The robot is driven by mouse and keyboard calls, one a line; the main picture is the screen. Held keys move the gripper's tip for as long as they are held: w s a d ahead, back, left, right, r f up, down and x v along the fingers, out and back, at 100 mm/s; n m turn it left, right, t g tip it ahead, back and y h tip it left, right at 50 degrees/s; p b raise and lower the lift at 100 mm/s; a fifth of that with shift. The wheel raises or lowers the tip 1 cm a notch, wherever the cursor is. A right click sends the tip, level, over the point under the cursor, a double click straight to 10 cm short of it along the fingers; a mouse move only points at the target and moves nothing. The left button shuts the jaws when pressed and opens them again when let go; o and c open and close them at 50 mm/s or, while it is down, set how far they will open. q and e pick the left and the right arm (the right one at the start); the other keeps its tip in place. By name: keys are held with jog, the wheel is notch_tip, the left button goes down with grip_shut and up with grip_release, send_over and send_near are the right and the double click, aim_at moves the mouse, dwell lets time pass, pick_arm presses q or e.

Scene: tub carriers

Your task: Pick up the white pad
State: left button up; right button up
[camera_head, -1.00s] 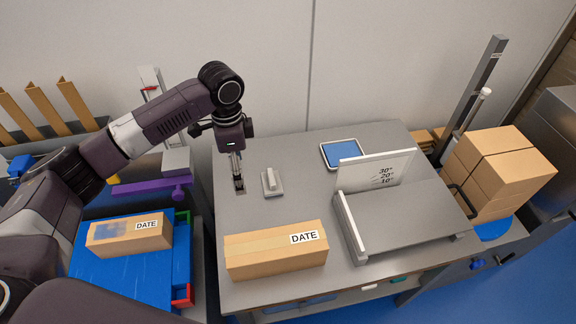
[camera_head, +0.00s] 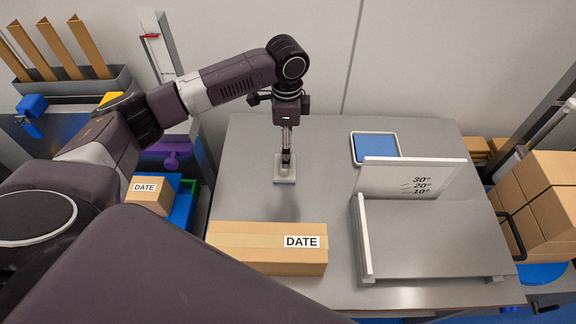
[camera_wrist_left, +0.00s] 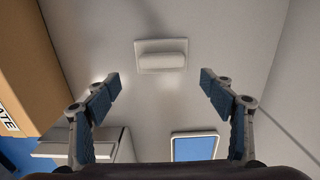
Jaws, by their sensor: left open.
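The white pad (camera_head: 284,179) is a small pale square plate with a raised grip bar. It lies flat on the grey table. My left gripper (camera_head: 287,160) is over it in the head view and partly covers it. In the left wrist view the white pad (camera_wrist_left: 161,62) lies beyond the fingertips, centred between the two spread fingers (camera_wrist_left: 160,80). The left gripper is open and empty; a gap to the pad seems to show, but its size is hard to tell. My right gripper is not in view.
A cardboard box (camera_head: 268,250) labelled DATE lies at the table's front left. A blue pad in a white frame (camera_head: 375,148) lies to the right, behind a grey angled stand (camera_head: 430,235). Stacked boxes (camera_head: 550,205) stand at the far right. The tabletop around the white pad is clear.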

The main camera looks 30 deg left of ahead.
pick_arm(q)
jog(key=f, duration=0.6)
jog(key=shift+a+p, duration=0.4)
jog(key=shift+c, duration=0.3)
jog(key=c, duration=1.3)
jog(key=shift+c, duration=0.2)
notch_tip(320, 180, up, 20)
jog(key=shift+b, duration=0.4)
